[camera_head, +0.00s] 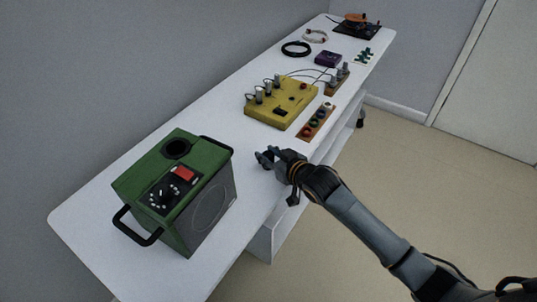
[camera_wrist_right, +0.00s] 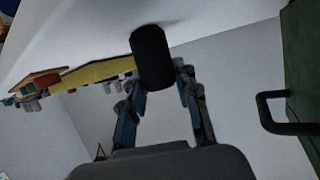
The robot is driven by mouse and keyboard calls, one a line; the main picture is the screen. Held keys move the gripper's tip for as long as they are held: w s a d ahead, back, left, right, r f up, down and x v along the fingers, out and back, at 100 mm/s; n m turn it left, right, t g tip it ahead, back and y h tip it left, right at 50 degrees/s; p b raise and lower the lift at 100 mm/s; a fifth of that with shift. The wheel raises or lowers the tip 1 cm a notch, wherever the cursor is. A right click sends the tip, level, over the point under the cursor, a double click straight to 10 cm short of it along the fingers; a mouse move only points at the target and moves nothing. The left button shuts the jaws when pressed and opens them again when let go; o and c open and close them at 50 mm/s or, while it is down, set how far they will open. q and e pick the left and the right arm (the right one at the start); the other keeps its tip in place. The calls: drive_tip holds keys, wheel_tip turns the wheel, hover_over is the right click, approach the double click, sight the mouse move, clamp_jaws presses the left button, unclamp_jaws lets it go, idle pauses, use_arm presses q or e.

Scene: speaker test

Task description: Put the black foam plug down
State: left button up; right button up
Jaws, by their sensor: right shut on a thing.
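The black foam plug (camera_wrist_right: 152,57) is a dark cylinder between the fingertips of my right gripper (camera_wrist_right: 160,80) in the right wrist view. The right gripper (camera_head: 268,158) is shut on it. In the head view the gripper is at the front edge of the white table (camera_head: 105,215), just right of the green speaker box (camera_head: 150,173). The plug is hard to make out there against the dark fingers. I cannot tell whether it touches the table top. My left gripper is not in view.
The green box has a round dark opening (camera_head: 176,149) on top and black handles; one handle (camera_wrist_right: 272,112) shows in the right wrist view. A yellow board (camera_head: 277,105) and an orange strip with coloured terminals (camera_head: 316,121) stand behind my gripper. Bare table lies between box and board.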

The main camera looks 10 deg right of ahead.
drive_tip(key=o, duration=0.7)
drive_tip(key=shift+f, duration=0.1)
drive_tip(key=shift+s+d+r, duration=0.1)
drive_tip(key=shift+s+r, duration=0.1)
drive_tip(key=shift+r, duration=0.05)
drive_tip(key=v, duration=1.1)
drive_tip(key=shift+s+d+r+p, duration=0.1)
drive_tip(key=shift+s+p, duration=0.1)
drive_tip(key=shift+p, duration=0.15)
